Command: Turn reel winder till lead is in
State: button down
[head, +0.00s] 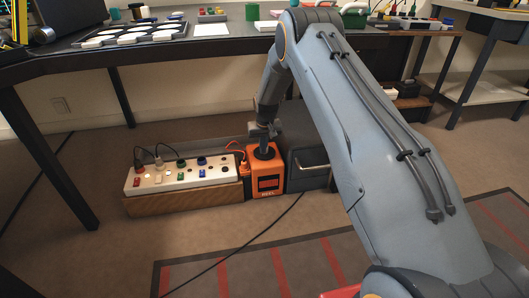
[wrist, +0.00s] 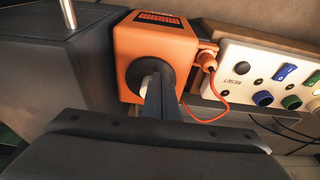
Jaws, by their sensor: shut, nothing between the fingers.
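The orange reel box (head: 268,182) stands on the floor under the bench, marked REEL on its front. My gripper (head: 264,148) is right above its top. In the wrist view the reel (wrist: 190,50) shows a round black winder hub (wrist: 151,70). My gripper (wrist: 160,85) is shut, its fingers together in front of the hub, with a small pale piece beside them. Whether they touch the hub I cannot tell. An orange lead (wrist: 226,98) hangs in a loop from an orange plug (wrist: 208,61) beside the reel. The fingers hide part of the hub.
A white switch panel (head: 182,175) with coloured knobs and plugs stands on a wooden base left of the reel. A dark grey cabinet (head: 308,160) is close on the right. A black cable (head: 262,230) crosses the floor. The bench top (head: 130,52) is overhead.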

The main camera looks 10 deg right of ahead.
jog(key=shift+s+r, duration=0.1)
jog(key=shift+s, duration=0.05)
notch_tip(320, 180, up, 6)
jog(key=p, duration=0.3)
dwell(0.4)
jog(key=n+y+b, duration=0.1)
jog(key=n+b, duration=0.3)
jog(key=n, duration=0.2)
send_near(270, 152)
jog(key=shift+g, duration=0.3)
jog(key=shift+b+x, duration=1.05)
jog(key=shift+x, duration=1)
